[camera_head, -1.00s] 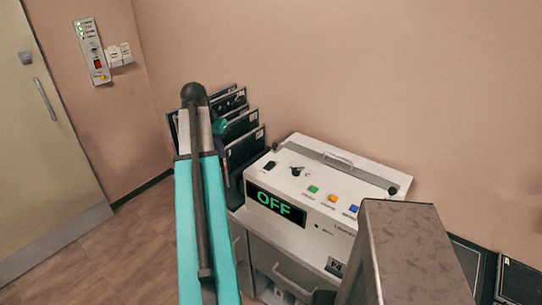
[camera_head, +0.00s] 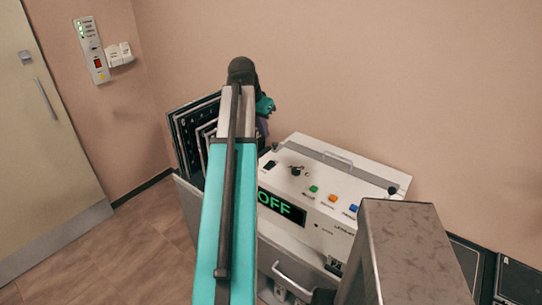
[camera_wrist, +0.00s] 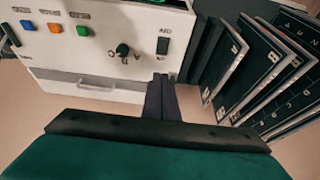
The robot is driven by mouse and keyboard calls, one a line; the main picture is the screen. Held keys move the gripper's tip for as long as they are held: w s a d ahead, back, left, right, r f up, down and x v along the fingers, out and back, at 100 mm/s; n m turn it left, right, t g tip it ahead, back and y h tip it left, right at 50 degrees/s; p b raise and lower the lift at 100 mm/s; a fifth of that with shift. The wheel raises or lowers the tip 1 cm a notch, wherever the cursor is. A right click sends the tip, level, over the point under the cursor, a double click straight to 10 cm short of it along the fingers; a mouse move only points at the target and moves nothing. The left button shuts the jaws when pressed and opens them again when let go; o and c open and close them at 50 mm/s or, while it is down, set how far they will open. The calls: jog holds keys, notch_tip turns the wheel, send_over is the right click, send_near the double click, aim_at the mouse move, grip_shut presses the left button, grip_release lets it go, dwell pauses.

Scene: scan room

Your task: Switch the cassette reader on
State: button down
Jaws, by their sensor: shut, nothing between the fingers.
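The cassette reader (camera_head: 330,178) is a white box against the wall, with its display (camera_head: 281,206) reading OFF in green. It has a black rocker switch (camera_head: 271,164), a black key-like knob (camera_head: 296,171), and green, orange and blue buttons on top. In the wrist view the rocker switch (camera_wrist: 163,43) and the knob (camera_wrist: 123,50) show near my gripper (camera_wrist: 161,82). My gripper is shut and empty, its tips just below the switch in that picture. I cannot tell if they touch it. In the head view my arm hides part of the reader's left side.
Dark cassettes (camera_head: 190,135) stand upright in a row left of the reader; they also show in the wrist view (camera_wrist: 250,70). A cabinet with a handle (camera_head: 290,283) is below the reader. Dark panels (camera_head: 520,280) are at the lower right. The floor at left is clear.

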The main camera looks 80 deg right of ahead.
jog(key=shift+f, duration=0.15)
jog(key=p, duration=0.3)
send_over(271, 163)
jog(key=shift+w+a+f, duration=0.15)
jog(key=shift+a+f, duration=0.05)
jog(key=shift+f, duration=1.9)
jog(key=shift+w+a+f, duration=0.1)
jog(key=shift+a+f, duration=0.05)
jog(key=shift+f, duration=1.95)
jog(key=shift+a+p+x, duration=0.15)
jog(key=shift+p+x, duration=0.35)
jog(key=shift+x, duration=0.65)
jog(key=shift+a+p+x, duration=0.15)
jog(key=shift+p+x, duration=0.3)
jog(key=shift+x, duration=0.7)
jog(key=shift+w+f, duration=0.15)
jog(key=shift+f, duration=0.1)
